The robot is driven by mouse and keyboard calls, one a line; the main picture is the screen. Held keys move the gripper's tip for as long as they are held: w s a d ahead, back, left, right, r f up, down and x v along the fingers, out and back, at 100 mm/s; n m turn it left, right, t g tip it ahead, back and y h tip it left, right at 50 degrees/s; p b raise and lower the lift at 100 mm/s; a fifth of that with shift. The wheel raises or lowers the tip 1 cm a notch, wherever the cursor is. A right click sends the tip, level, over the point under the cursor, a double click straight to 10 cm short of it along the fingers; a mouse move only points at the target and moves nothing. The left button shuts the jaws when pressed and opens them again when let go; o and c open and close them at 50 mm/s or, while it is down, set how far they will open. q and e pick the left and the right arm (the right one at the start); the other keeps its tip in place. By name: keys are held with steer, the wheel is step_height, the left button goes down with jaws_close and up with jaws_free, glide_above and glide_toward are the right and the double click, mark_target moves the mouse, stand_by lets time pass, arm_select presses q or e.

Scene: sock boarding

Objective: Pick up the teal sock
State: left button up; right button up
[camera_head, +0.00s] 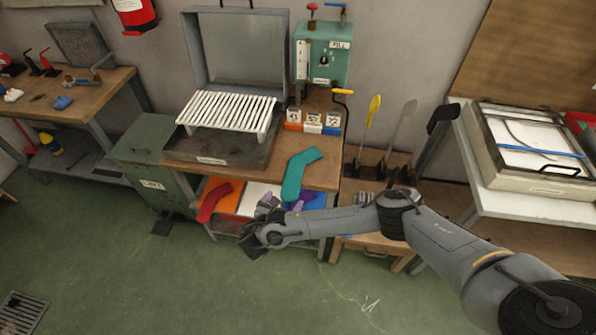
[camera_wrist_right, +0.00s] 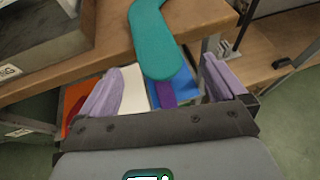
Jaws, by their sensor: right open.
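The teal sock (camera_head: 299,175) lies bent on the wooden bench top, its lower end reaching over the front edge. It also shows in the right wrist view (camera_wrist_right: 153,38), where its rounded end points down into the space between my fingers. My right gripper (camera_head: 281,204) is in front of the bench, just below and in front of the sock. In the right wrist view its two lilac fingers (camera_wrist_right: 161,84) are spread wide with nothing clasped between them. Whether they touch the sock cannot be told. My left gripper is in neither view.
Below the bench top are orange, white and blue sections; a red sock (camera_head: 213,202) lies at the orange one. A purple item (camera_wrist_right: 165,94) shows beyond my fingers. Floor in front is clear.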

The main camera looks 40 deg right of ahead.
mark_target(290, 191)
steer(key=shift+b+x, duration=0.5)
steer(key=shift+x, duration=1.8)
steer(key=shift+w, duration=0.15)
steer(key=c, duration=0.9)
steer(key=shift+o, duration=0.2)
steer(key=shift+r, duration=0.2)
